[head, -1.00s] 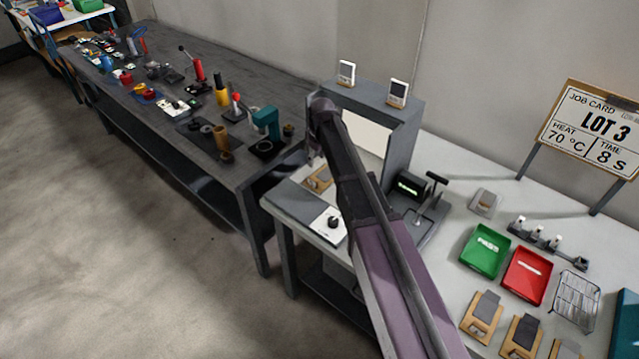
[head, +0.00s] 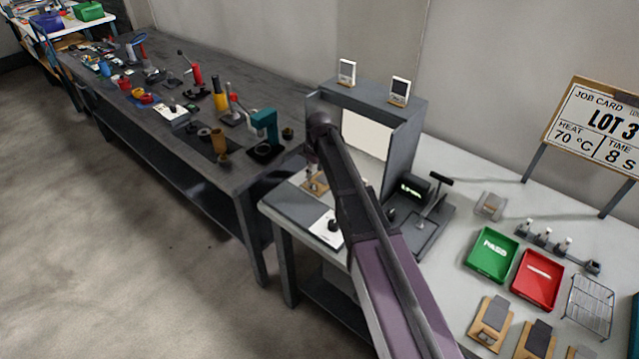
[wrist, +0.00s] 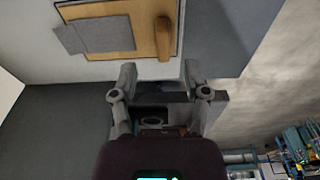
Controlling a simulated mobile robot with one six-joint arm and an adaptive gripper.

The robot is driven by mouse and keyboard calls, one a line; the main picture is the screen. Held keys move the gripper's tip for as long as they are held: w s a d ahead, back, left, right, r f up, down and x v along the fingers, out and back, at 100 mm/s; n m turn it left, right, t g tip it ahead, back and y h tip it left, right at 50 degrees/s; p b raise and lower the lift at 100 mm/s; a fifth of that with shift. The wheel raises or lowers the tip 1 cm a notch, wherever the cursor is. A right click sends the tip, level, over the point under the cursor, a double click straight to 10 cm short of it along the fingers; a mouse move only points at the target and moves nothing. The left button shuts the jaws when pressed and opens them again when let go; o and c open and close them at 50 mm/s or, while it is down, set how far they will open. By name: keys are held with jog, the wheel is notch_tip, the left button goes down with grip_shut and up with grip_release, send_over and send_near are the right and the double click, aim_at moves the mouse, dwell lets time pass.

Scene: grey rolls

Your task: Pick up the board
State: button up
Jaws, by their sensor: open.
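A tan wooden board (wrist: 110,12) with a grey pad on it and a rounded wooden handle lies near the top of the wrist view. In the head view the board (head: 318,184) lies at the mouth of the grey booth, partly hidden by my arm. My gripper (wrist: 159,72) is open with nothing between its fingers. In the wrist view its fingertips are just below the board's handle end, apart from it in the picture; I cannot tell the height between them. In the head view my gripper is mostly hidden by my arm.
The grey booth (head: 409,125) walls stand close around the arm. A lever press (head: 431,205) stands to its right. A green tray (head: 493,254), a red tray (head: 538,280), a wire rack (head: 590,305) and similar boards (head: 492,322) occupy the right. A dark bench (head: 236,185) with tools runs left.

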aim_at(313, 181)
jog(key=shift+f, duration=0.1)
jog(key=shift+w+a+f+b, duration=0.1)
jog(key=shift+a+f+b, duration=0.1)
jog(key=shift+f+b, duration=1.1)
jog(key=shift+a+f+b, duration=0.15)
jog(key=shift+f+b, duration=1.05)
jog(key=shift+b, duration=0.1)
grip_shut()
